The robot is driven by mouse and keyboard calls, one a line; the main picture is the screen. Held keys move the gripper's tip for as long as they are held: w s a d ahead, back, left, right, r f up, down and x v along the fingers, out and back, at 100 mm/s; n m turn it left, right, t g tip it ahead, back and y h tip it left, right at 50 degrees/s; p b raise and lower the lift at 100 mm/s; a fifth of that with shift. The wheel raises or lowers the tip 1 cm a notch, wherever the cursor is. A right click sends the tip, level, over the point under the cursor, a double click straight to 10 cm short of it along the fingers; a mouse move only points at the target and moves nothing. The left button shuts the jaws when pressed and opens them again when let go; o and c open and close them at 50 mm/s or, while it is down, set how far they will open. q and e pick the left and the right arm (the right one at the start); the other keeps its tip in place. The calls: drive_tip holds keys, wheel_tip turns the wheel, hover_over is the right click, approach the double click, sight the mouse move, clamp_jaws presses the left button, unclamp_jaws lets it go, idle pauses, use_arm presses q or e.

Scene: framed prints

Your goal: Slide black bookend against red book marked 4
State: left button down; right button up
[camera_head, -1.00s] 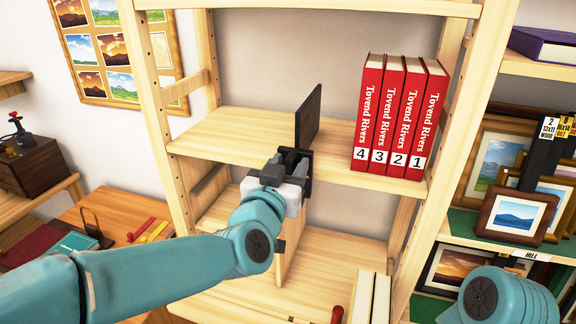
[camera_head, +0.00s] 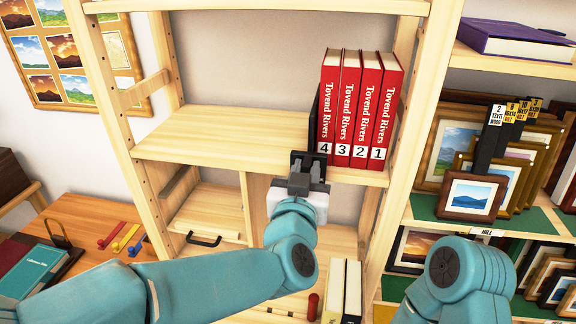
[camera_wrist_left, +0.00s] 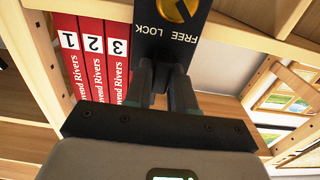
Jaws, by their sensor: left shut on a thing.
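The black bookend (camera_head: 313,118) stands upright on the middle shelf, right beside the left face of the red book marked 4 (camera_head: 328,105). No gap shows between them, but I cannot tell contact for certain. My left gripper (camera_head: 308,172) is shut on the bookend's front end at the shelf edge. The left wrist view shows the bookend's dark front plate (camera_wrist_left: 190,35) with a yellow knob and FREE and LOCK lettering, between the fingers (camera_wrist_left: 163,85). Book 4 is hidden there behind the plate. My right gripper is out of view; only part of that arm shows.
Red books marked 3 (camera_head: 346,110), 2 (camera_head: 364,110) and 1 (camera_head: 383,110) stand right of book 4, near the right shelf post (camera_head: 412,90). The middle shelf (camera_head: 220,137) is bare left of the bookend. A purple book (camera_head: 515,40) lies at upper right.

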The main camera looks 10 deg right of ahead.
use_arm(q)
drive_tip(key=c, duration=1)
unclamp_jaws()
drive_tip(key=shift+c, duration=0.2)
drive_tip(key=shift+s, duration=0.1)
drive_tip(key=b+v, duration=0.3)
drive_tip(key=v, duration=1.3)
drive_tip(key=shift+s+r, duration=0.1)
drive_tip(key=shift+s, duration=0.05)
